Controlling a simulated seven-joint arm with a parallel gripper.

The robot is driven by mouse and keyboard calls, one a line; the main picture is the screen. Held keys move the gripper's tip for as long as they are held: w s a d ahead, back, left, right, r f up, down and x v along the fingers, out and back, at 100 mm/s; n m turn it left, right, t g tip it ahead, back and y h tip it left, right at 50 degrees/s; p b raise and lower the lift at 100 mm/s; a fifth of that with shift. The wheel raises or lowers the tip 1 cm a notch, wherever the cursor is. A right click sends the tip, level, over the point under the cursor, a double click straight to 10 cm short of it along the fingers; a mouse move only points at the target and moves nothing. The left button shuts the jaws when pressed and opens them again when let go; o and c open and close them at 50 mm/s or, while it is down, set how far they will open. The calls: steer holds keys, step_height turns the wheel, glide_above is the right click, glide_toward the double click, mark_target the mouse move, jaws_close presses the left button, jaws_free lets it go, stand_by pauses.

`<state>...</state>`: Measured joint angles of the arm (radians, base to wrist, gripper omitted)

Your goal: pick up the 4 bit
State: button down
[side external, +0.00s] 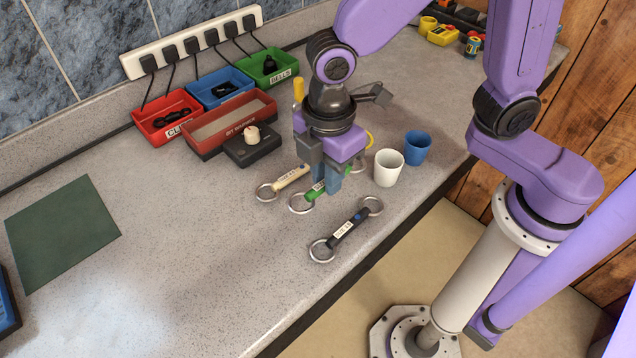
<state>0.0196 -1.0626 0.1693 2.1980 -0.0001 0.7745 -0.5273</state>
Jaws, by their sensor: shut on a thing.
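Three bits with ring ends lie on the grey speckled counter: a cream one (291,177), a green one (315,191) in the middle, and a black one (344,228) nearest the counter's front edge. Each carries a small label; I cannot read the numbers. My gripper (327,184) points down over the green bit and is shut on its bar. The green bit's left ring shows; its right end is partly hidden behind the fingers. I cannot tell whether it is clear of the counter.
A white cup (388,168) and a blue cup (418,147) stand close right of my gripper. A long red tray (203,147), a dark box (253,147) and red, blue and green bins (285,74) are behind. The counter's left, around a green mat (62,235), is mostly free.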

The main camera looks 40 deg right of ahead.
steer(key=s+d+r, duration=0.8)
steer(key=s, duration=0.1)
steer(key=shift+s, duration=0.25)
